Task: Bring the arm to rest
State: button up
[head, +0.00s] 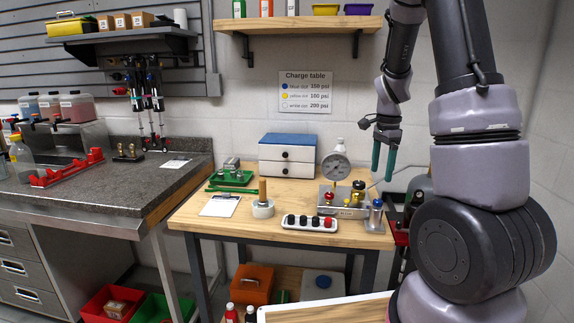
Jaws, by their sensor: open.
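My arm (470,120) rises along the right side of the head view and bends over at the top. My gripper (383,160) hangs down from it with two dark green fingers, open and with nothing between them. It is in the air above the right part of the wooden workbench (205,218). The round pressure gauge (335,167) on its metal fixture stands to the left of the fingers. How far apart in depth they are is hard to tell.
On the bench are a blue and white drawer box (287,155), a white rack with several knobs (309,223), a green tray (232,178) and small metal cylinders (375,215). A wooden shelf (300,24) hangs above. A grey counter (110,190) stands at left.

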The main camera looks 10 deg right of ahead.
jog(key=s+a+r+n+t+y, duration=0.1)
jog(key=s+a+r+n+t, duration=0.2)
jog(key=s+a+r+n, duration=0.3)
jog(key=s+a+r+n+t, duration=0.4)
jog(key=s+a+r+n, duration=0.2)
jog(key=s+r, duration=0.7)
notch_tip(320, 180, up, 2)
jog(key=shift+s+a+r+n+y, duration=0.15)
jog(key=shift+s+a+n+y, duration=0.15)
jog(key=shift+a+n+y, duration=0.15)
